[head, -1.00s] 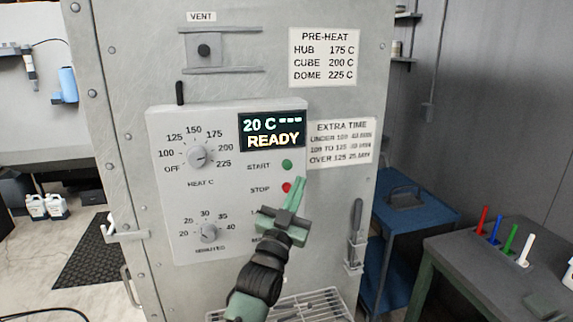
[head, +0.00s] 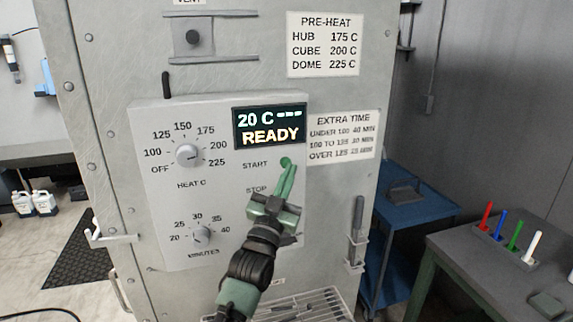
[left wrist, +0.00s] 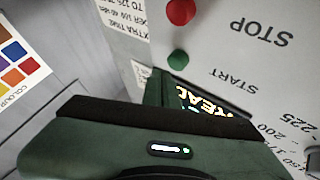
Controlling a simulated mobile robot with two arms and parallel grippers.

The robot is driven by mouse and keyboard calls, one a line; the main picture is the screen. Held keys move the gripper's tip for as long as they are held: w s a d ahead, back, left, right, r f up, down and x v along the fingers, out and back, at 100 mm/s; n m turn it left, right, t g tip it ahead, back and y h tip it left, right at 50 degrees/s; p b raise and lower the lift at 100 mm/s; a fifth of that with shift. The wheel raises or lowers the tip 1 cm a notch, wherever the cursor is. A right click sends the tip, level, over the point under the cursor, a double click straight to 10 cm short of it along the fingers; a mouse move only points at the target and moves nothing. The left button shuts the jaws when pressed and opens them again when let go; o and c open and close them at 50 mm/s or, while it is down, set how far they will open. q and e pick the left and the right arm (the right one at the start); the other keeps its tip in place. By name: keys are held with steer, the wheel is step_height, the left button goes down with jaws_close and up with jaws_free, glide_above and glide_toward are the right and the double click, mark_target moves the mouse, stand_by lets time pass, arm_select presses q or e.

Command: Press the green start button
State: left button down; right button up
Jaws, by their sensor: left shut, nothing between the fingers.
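The green start button (head: 286,161) is on the grey control panel, right of the START label and below the lit READY display (head: 270,128). My left gripper (head: 287,168) is shut and empty, its fingertips pointing up at the button and overlapping its lower edge in the head view. I cannot tell whether they touch. In the left wrist view the green button (left wrist: 178,60) shows whole just beyond the fingers, with the red stop button (left wrist: 180,11) above it. The red button is hidden behind my gripper in the head view. My right gripper is not in view.
The panel also carries a heat dial (head: 188,154) and a minutes dial (head: 201,234). A tool hangs in a holder (head: 356,232) to the right. A wire rack (head: 305,305) juts out below. A blue cart (head: 415,208) stands to the right.

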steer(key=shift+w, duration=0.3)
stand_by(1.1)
arm_select(q)
steer(key=shift+w, duration=0.2)
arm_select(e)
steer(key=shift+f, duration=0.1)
arm_select(q)
steer(key=shift+w+a, duration=0.15)
steer(key=shift+w, duration=0.15)
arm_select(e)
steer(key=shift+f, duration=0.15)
arm_select(q)
steer(key=shift+w+a+b, duration=0.15)
steer(key=shift+w+b, duration=0.25)
steer(key=shift+b, duration=0.2)
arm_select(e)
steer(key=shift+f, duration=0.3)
arm_select(q)
steer(key=shift+s, duration=0.15)
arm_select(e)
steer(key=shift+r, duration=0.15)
arm_select(q)
steer(key=shift+s+d+p, duration=0.3)
steer(key=shift+s+p, duration=0.25)
steer(key=shift+s, duration=0.15)
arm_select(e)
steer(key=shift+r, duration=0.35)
